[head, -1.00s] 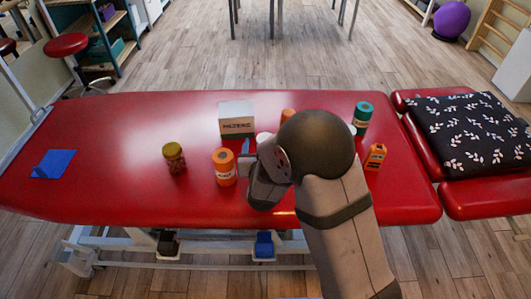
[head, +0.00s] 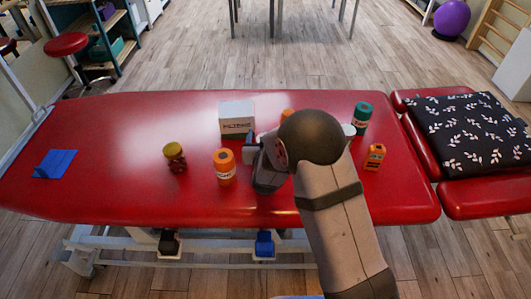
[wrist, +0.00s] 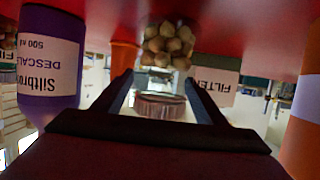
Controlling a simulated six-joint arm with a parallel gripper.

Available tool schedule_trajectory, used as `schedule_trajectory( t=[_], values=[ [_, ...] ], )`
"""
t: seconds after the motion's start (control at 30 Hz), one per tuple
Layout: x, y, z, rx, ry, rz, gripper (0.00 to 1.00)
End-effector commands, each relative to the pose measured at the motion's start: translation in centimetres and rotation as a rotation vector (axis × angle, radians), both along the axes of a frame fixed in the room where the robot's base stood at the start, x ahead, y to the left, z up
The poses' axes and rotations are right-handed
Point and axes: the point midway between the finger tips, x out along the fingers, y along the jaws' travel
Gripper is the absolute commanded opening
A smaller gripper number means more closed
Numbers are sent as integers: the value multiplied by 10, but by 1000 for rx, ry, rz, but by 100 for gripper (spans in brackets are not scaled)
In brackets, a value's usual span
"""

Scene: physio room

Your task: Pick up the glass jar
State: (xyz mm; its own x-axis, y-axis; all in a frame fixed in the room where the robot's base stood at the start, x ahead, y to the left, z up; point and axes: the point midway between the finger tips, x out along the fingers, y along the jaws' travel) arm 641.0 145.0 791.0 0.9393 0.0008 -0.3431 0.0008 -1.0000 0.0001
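A glass jar (wrist: 168,45) of round tan nuts, with a silvery pinkish lid (wrist: 160,105), shows in the wrist view, which is upside down. My gripper (wrist: 160,88) is open, its dark fingers on either side of the lid. A small gap seems to remain at each side. In the head view my gripper (head: 257,150) is low over the red table, and my arm hides this jar. Another jar (head: 175,157) with a yellow lid and dark reddish contents stands to the left, away from my gripper.
A purple descaler bottle (wrist: 48,70) is close on the wrist view's left. The table's left part is mostly free.

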Motion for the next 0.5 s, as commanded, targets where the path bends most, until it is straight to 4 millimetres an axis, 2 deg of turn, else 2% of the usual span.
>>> schedule_trajectory(
  t=[0.03,0.2,0.5],
  values=[
    [0,0,0,0,0,0,54],
    [0,0,0,0,0,0,14],
    [0,0,3,1,-2,0,14]
  ],
)
